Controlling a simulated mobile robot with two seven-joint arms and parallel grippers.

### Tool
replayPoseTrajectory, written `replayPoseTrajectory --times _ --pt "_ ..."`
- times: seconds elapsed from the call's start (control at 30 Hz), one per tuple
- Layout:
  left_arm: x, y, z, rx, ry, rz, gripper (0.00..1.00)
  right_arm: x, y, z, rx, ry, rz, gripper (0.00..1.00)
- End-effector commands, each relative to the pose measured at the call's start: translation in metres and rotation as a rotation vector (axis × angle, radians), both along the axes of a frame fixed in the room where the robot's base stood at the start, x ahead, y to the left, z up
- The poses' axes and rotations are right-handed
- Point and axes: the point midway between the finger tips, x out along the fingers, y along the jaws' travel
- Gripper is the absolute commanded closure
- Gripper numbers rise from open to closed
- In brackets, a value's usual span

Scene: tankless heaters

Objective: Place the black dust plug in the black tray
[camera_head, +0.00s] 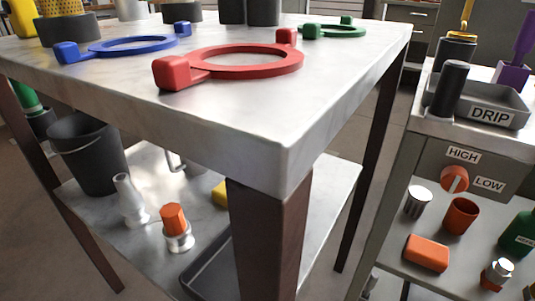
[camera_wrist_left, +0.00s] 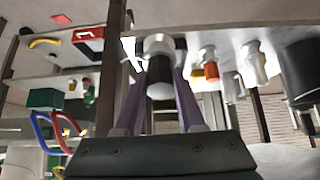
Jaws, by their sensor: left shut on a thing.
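In the left wrist view, which looks upside down, the purple fingers of my left gripper (camera_wrist_left: 161,70) are shut on the sides of a black plug (camera_wrist_left: 160,90). A silver-white fitting (camera_wrist_left: 159,44) shows at the plug's upper end in that picture. I cannot tell whether the plug still sits on it. Neither that gripper nor the plug shows in the head view. A black tray (camera_head: 205,270) lies on the lower shelf in the head view, partly hidden by the table leg. My right gripper is not in view.
The lower shelf also holds an orange-capped silver fitting (camera_head: 175,228), a pale fitting (camera_head: 130,200) and a dark bucket (camera_head: 88,155). The table leg (camera_head: 268,240) and tabletop (camera_head: 240,115) close off part of the shelf. A cart with a DRIP tray (camera_head: 510,100) stands right.

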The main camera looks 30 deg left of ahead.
Motion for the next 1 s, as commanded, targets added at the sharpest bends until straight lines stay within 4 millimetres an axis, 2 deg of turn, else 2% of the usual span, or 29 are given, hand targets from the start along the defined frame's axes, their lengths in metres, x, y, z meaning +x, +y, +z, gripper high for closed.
replayPoseTrajectory --times 0.03,0.23,0.47,0.6,0.83,0.97,1.0 --pt "0.013 -0.001 -0.001 -0.001 -0.011 0.003 1.0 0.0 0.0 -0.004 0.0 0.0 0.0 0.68" --pt "0.059 -0.005 -0.002 -0.002 -0.013 0.001 1.0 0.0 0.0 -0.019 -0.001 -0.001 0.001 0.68" --pt "0.106 -0.009 -0.006 0.0 -0.012 0.001 1.0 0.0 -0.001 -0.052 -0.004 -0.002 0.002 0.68" --pt "0.11 -0.01 -0.027 0.002 -0.002 -0.001 1.0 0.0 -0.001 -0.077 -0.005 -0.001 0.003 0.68" --pt "0.114 -0.01 -0.037 0.002 0.001 0.001 1.0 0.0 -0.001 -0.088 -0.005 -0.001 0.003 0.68" --pt "0.121 -0.011 -0.068 0.002 0.0 0.001 1.0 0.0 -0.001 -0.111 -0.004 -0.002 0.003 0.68" --pt "0.126 -0.011 -0.058 0.004 0.019 0.003 1.0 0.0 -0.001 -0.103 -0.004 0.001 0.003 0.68"
